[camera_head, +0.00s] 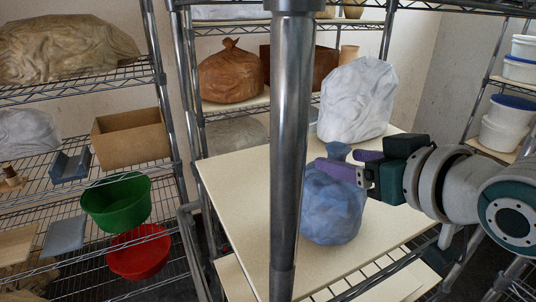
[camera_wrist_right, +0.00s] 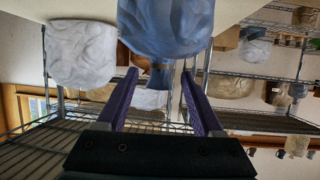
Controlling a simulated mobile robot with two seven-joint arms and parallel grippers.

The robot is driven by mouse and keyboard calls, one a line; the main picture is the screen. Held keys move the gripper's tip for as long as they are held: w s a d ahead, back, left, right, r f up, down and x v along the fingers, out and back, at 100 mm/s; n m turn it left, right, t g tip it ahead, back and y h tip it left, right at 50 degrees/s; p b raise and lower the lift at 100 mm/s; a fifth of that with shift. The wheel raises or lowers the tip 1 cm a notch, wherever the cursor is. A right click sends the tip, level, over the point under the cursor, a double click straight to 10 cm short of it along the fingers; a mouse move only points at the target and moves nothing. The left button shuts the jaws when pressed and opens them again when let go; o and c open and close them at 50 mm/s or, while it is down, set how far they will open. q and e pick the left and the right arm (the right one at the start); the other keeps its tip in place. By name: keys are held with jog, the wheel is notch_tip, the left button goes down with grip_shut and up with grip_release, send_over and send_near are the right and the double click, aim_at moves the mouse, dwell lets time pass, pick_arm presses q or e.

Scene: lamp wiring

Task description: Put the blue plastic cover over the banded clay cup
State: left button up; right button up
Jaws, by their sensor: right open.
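The blue plastic cover (camera_head: 333,212) is a crumpled, translucent, rounded shape standing on the cream board, partly behind a steel post. A narrow blue-grey top shows above its body. My right gripper (camera_head: 340,162) is at this top, its purple fingers open and apart. In the right wrist view the cover (camera_wrist_right: 165,28) fills the top middle, just beyond the fingertips of my right gripper (camera_wrist_right: 159,72). I cannot tell whether the fingers touch it. I cannot make out the banded clay cup; whether it is under the cover is hidden. My left gripper is not in view.
A steel post (camera_head: 290,140) stands in front of the cream board (camera_head: 240,190). A white crumpled cover (camera_head: 357,98) stands behind the blue one. A brown bag (camera_head: 231,75) is on the back rack. Green (camera_head: 116,203) and red (camera_head: 139,252) bowls are on the left rack. The board's left part is clear.

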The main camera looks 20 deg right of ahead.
jog(key=shift+x, duration=1.5)
grip_shut()
